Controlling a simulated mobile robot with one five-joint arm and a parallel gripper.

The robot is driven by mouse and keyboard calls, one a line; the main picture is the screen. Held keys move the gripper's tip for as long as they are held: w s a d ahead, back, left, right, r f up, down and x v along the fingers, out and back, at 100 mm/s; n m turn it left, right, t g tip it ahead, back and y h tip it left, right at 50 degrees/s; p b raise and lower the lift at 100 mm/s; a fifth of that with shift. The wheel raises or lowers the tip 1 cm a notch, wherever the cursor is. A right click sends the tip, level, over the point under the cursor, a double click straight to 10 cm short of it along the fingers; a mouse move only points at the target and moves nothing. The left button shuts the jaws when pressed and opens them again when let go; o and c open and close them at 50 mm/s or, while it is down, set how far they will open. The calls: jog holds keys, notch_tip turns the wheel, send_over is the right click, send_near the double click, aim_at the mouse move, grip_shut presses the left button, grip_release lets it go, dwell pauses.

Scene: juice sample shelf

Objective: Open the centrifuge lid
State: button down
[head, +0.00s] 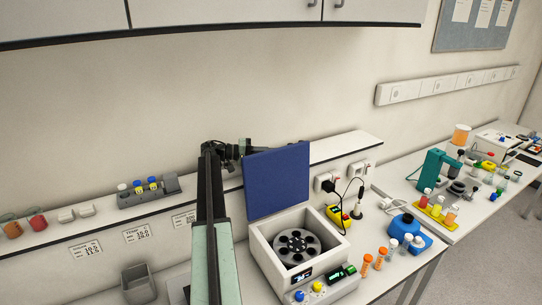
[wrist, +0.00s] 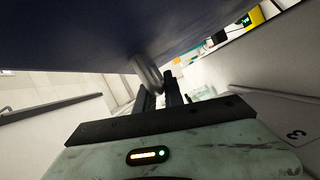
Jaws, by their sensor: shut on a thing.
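The white centrifuge (head: 262,250) stands on the bench, with a dark round rotor (head: 297,247) showing in its open chamber. Its blue lid (head: 278,182) stands raised, close to upright, at the back of the chamber. My gripper reaches the lid from its left; in the head view its fingertips are hidden behind the lid. In the wrist view the dark fingers of my gripper (wrist: 161,98) are shut on a grey metal bar-shaped handle (wrist: 147,72) under the blue lid (wrist: 110,35).
A shelf (head: 50,233) with a grey vial rack (head: 149,191) runs behind my arm. A grey bin (head: 138,283) stands left of my arm. Orange-capped tubes (head: 366,262) and a blue device (head: 410,231) stand right of the centrifuge.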

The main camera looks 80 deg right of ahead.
jog(key=shift+s+d+r, duration=0.1)
jog(key=shift+s, duration=0.1)
jog(key=c, duration=1.5)
grip_release()
jog(key=shift+s, duration=0.15)
jog(key=shift+o, duration=0.2)
jog(key=shift+s+d, duration=0.1)
jog(key=shift+s, duration=0.1)
jog(key=v, duration=0.8)
jog(key=shift+p, duration=0.35)
jog(key=shift+w, duration=0.15)
